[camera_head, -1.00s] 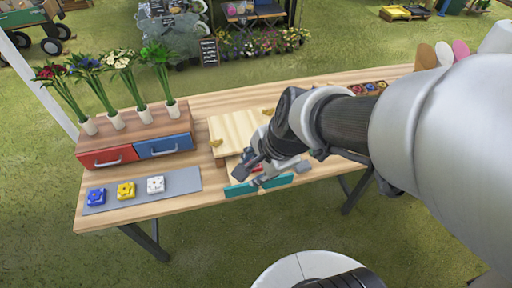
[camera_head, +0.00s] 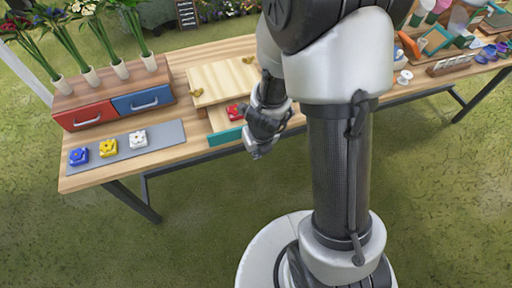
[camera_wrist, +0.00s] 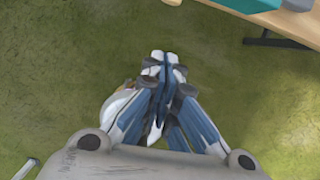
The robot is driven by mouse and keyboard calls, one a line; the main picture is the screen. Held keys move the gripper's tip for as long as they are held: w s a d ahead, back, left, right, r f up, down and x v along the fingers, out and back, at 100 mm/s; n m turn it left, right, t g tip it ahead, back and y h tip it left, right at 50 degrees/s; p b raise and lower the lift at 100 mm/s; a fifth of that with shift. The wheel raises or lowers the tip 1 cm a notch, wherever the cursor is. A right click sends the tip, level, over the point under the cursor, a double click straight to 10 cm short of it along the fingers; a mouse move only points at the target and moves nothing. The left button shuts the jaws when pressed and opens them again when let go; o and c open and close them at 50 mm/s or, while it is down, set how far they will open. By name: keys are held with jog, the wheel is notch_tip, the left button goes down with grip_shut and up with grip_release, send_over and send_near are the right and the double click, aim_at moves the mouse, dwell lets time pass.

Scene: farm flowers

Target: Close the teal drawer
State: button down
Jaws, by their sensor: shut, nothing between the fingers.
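The teal drawer (camera_head: 225,136) belongs to the light wooden box (camera_head: 222,80) on the table. It stands pulled out toward the table's front edge, with a red flower piece (camera_head: 236,111) inside. My arm hides its right part in the head view. In the wrist view a teal edge (camera_wrist: 245,4) shows at the top right. My gripper (camera_wrist: 160,62) is shut and empty in the wrist view, over the grass in front of the table. In the head view my wrist is just right of the drawer front; the fingertips are hard to make out there.
A wooden cabinet with a red drawer (camera_head: 86,116) and a blue drawer (camera_head: 143,101) stands left, with vases of flowers on top. A grey mat (camera_head: 168,136) holds blue, yellow and white flower pieces. Racks and cups crowd the table's right end. Grass in front is free.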

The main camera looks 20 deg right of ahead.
jog(key=w+f, duration=0.5)
jog(key=shift+w+a, duration=0.15)
dwell(0.3)
jog(key=shift+r, duration=0.1)
